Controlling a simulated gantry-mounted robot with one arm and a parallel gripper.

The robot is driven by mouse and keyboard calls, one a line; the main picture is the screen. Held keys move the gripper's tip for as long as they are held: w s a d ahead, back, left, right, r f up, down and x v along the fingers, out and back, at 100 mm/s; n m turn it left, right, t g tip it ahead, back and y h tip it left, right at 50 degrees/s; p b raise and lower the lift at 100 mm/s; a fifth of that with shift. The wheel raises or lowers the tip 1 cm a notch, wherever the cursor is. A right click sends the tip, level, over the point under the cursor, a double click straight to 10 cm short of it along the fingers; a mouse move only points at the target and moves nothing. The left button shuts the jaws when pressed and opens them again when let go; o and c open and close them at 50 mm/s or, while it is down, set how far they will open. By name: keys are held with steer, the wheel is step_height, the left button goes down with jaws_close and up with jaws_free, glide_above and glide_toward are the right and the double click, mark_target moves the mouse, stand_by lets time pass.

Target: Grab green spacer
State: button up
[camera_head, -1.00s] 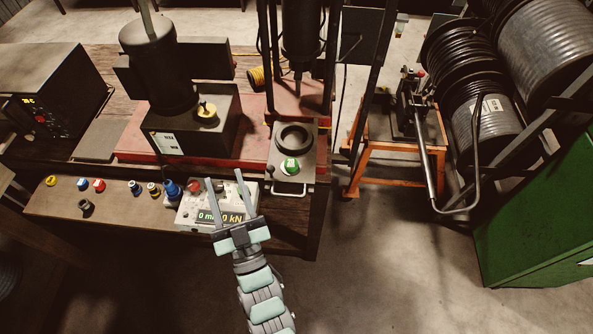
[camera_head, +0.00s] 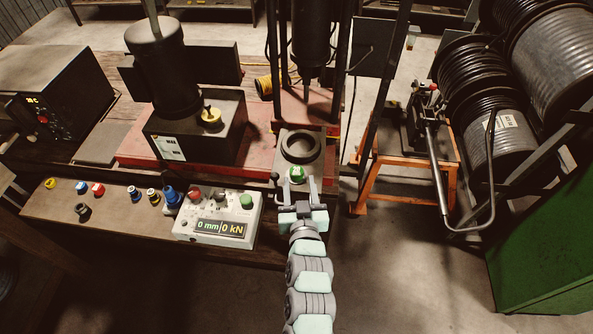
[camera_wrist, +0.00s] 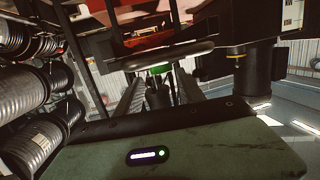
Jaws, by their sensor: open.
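The green spacer (camera_head: 297,173) sits on the front part of the grey press plate (camera_head: 318,176), in front of a dark ring (camera_head: 300,147). My gripper (camera_head: 297,183) is open, its two fingers pointing at the spacer from the front, one toward each side of it. In the wrist view, which looks upside down, the green spacer (camera_wrist: 159,68) shows between and just beyond the fingertips of my gripper (camera_wrist: 160,82). The fingers do not appear closed on it. I cannot tell the exact height of the fingers relative to it.
A control box (camera_head: 218,220) with a display and a green button (camera_head: 246,201) stands left of my gripper. Several small coloured parts (camera_head: 98,189) lie on the bench shelf. Press columns (camera_head: 272,60) rise behind the plate. An orange stand (camera_head: 405,165) is to the right.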

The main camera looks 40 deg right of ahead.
mark_target(297, 174)
steer(key=shift+p+x, duration=0.7)
steer(key=shift+x, duration=2.25)
steer(key=shift+a, duration=0.15)
steer(key=shift+f, duration=0.1)
jaws_close()
